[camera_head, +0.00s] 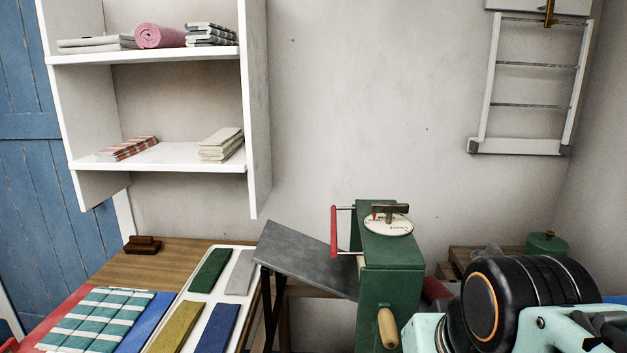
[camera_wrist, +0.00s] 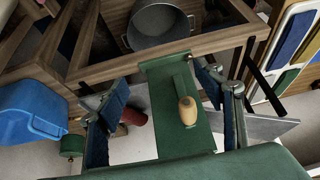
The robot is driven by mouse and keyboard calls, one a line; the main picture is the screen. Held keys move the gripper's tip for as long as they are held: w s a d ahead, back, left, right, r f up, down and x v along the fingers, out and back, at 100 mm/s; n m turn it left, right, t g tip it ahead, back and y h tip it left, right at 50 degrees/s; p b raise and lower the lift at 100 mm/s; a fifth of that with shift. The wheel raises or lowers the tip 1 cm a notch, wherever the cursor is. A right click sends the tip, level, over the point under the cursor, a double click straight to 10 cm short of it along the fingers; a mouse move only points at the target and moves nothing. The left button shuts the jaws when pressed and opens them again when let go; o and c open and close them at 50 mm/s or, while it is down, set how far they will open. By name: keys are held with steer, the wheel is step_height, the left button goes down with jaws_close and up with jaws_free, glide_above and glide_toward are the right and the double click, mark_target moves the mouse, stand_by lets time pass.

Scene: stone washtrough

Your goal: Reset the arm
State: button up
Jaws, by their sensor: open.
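My gripper (camera_wrist: 162,92) shows in the wrist view with its two blue-padded fingers spread wide apart. It is open, and I see nothing held between the pads. Behind the gap lies a green panel with a pale wooden handle (camera_wrist: 188,110); the distance from the fingers to it is hard to judge. In the head view my arm fills the lower right corner, and my gripper is outside the picture. The green crank machine (camera_head: 392,272), with a white dial and a red-handled crank, stands to the left of my arm.
A grey sloping board (camera_head: 305,260) adjoins the machine. A white tray (camera_head: 178,300) holds several coloured cloths beside a striped cloth (camera_head: 97,318). A white shelf unit (camera_head: 258,110) and a drying rack (camera_head: 515,146) hang on the wall. A blue tub (camera_wrist: 35,112) and a dark pot (camera_wrist: 157,28) show in the wrist view.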

step_height(320, 180, up, 20)
steer(key=p, duration=2.1)
steer(key=shift+s+a+p, duration=0.2)
steer(key=shift+s+p, duration=0.1)
steer(key=shift+s, duration=0.1)
